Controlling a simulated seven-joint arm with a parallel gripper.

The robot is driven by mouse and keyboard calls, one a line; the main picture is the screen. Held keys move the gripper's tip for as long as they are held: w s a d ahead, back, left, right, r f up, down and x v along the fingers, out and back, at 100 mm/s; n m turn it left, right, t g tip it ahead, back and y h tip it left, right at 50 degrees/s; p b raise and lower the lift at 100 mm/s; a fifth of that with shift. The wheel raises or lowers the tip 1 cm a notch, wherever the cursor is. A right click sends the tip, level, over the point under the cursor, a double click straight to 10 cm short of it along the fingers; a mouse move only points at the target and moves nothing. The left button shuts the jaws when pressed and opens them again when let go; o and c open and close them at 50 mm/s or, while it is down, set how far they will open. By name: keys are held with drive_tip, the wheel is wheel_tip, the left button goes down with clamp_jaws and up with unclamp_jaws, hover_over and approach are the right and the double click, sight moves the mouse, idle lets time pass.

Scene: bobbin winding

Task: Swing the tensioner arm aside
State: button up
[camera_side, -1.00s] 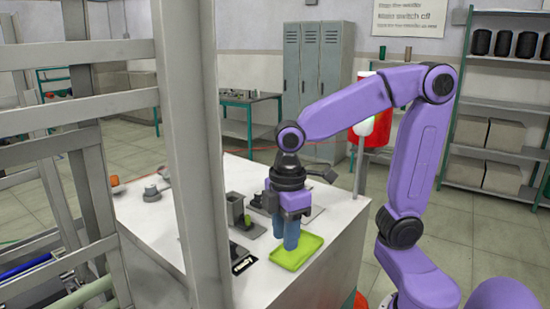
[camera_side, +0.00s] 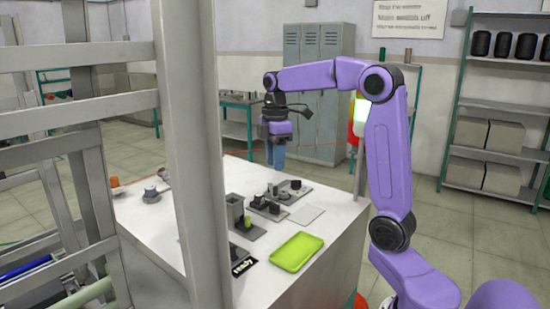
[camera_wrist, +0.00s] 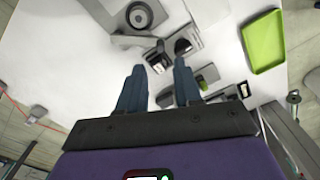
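My gripper (camera_side: 276,155) hangs with its blue fingers pointing down, above the far part of the white table. In the wrist view my gripper (camera_wrist: 159,64) is open, with a clear gap between the fingertips and nothing held. Below it on the table are low grey plates with dark upright parts; one plate with dark knobs (camera_side: 290,190) stands near the far edge. The wrist view shows a dark block (camera_wrist: 157,57) beyond the fingertip gap and a round, ringed part (camera_wrist: 138,15) at the top. I cannot tell which part is the tensioner arm.
A green tray (camera_side: 297,252) lies empty at the near right of the table. A dark open holder (camera_side: 235,207) and a "ready" plate (camera_side: 243,263) stand left of it. A thin grey square (camera_side: 306,214) lies flat. A grey post (camera_side: 190,150) hides part of the table.

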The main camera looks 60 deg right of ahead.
sight(275, 187)
drive_tip(key=shift+f, duration=3.65)
drive_tip(key=c, duration=0.6)
drive_tip(key=shift+o, duration=0.2)
drive_tip(key=shift+w+a, duration=0.35)
drive_tip(key=shift+w, duration=0.05)
drive_tip(key=shift+w+a, duration=0.2)
drive_tip(key=shift+w, duration=0.4)
drive_tip(key=shift+o, duration=0.2)
drive_tip(key=o, duration=0.6)
drive_tip(key=shift+a, duration=0.1)
drive_tip(key=shift+c, duration=0.2)
